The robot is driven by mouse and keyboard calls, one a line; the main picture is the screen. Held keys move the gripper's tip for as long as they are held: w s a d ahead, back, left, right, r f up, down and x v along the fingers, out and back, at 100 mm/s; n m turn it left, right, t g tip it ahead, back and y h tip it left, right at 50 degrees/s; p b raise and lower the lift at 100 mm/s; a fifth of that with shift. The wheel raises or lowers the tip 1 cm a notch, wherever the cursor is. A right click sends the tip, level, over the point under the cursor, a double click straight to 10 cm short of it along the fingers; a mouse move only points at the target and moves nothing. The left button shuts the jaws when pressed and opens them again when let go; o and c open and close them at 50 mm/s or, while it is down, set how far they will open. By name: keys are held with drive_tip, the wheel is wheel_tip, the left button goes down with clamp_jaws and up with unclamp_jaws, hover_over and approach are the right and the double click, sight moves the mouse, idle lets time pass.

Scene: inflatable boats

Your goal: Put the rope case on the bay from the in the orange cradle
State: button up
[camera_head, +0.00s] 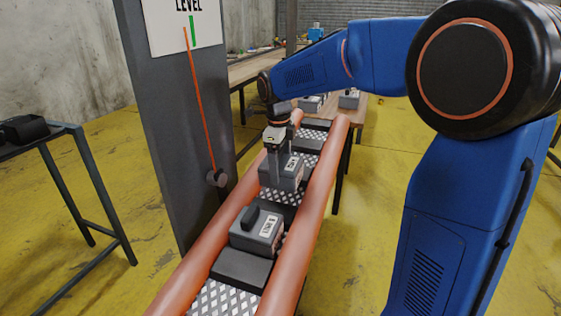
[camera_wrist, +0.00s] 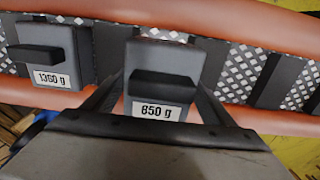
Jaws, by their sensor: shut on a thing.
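My gripper (camera_head: 283,172) points down over the orange-red tubed cradle (camera_head: 318,190) and is shut on a grey case with a dark handle (camera_head: 293,178). In the wrist view this case (camera_wrist: 162,62) sits between the two fingers, and its label seems to read 650 g. I cannot tell whether it rests on the floor or hangs just above it. A second grey case (camera_head: 248,238) sits on a dark bay (camera_head: 240,268) nearer the camera. In the wrist view that second case (camera_wrist: 60,42) is labelled 1360 g. No label says rope.
A grey post (camera_head: 170,110) with a LEVEL sign and red pointer stands close on the left. More grey cases (camera_head: 349,99) sit on a wooden table behind. A dark bay (camera_wrist: 282,80) right of the held case is empty. A metal-legged table (camera_head: 75,140) stands at far left.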

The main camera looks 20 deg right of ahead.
drive_tip(key=shift+w+d+f, duration=0.1)
drive_tip(key=shift+f, duration=1.2)
drive_tip(key=shift+w+d+f, duration=0.1)
drive_tip(key=shift+f, duration=1.2)
drive_tip(key=shift+f, duration=0.1)
drive_tip(key=o, duration=1.9)
wheel_tip(320, 180, up, 17)
drive_tip(key=s+a, duration=0.1)
drive_tip(key=s+d+f+n+t, duration=0.1)
drive_tip(key=s+d+f+n, duration=0.15)
drive_tip(key=s+n, duration=0.45)
drive_tip(key=s+d+f+n+t, duration=0.1)
drive_tip(key=s+d+n, duration=0.3)
drive_tip(key=s, duration=0.6)
drive_tip(key=s+d+f+n+t, duration=0.1)
drive_tip(key=s+f+n, duration=1)
drive_tip(key=s+n, duration=0.3)
drive_tip(key=shift+s+d+f+t+y, duration=0.2)
drive_tip(key=shift+s+t+y, duration=0.15)
drive_tip(key=shift+s, duration=0.5)
